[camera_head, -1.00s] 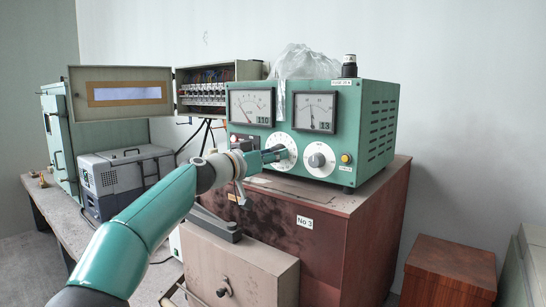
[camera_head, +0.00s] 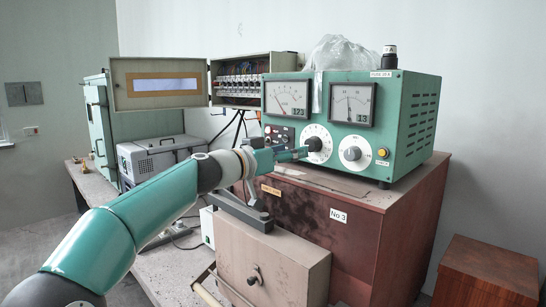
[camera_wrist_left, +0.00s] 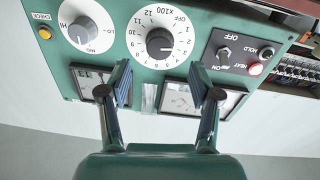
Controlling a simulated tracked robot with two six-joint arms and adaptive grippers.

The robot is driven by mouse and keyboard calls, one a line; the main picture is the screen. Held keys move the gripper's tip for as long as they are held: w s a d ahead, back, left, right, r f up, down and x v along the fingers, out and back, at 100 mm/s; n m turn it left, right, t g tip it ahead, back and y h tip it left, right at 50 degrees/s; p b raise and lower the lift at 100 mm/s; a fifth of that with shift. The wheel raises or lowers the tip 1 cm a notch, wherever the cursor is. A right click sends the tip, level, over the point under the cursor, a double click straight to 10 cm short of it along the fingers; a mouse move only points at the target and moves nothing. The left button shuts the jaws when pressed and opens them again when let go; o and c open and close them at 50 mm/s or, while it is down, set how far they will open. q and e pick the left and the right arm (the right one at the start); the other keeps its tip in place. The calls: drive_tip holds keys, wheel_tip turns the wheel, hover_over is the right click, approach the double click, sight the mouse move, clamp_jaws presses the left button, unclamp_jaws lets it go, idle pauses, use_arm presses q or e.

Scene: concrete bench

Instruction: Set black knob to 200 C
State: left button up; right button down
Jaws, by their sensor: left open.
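The black knob (camera_head: 314,144) sits at the centre of a white dial on the front of a green control box (camera_head: 405,125). In the wrist view, upside down, the black knob (camera_wrist_left: 159,42) shows inside a numbered scale marked OFF and X100. Its exact setting is too small to read surely. My left gripper (camera_head: 301,153) is in front of the panel, just left of the knob in the head view. In the wrist view the left gripper (camera_wrist_left: 158,76) has its fingers spread and empty, apart from the knob. My right gripper is not in view.
A smaller HI/LO knob (camera_head: 351,153) sits beside the dial. Two meters (camera_head: 289,98) are above. An open fuse box (camera_head: 238,78) stands behind; a brown cabinet (camera_head: 400,200) bears the control box.

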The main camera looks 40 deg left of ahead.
use_arm(q)
drive_tip(key=s, duration=0.5)
drive_tip(key=shift+s+a+f, duration=0.1)
drive_tip(key=shift+s+a, duration=0.05)
drive_tip(key=shift+a, duration=0.15)
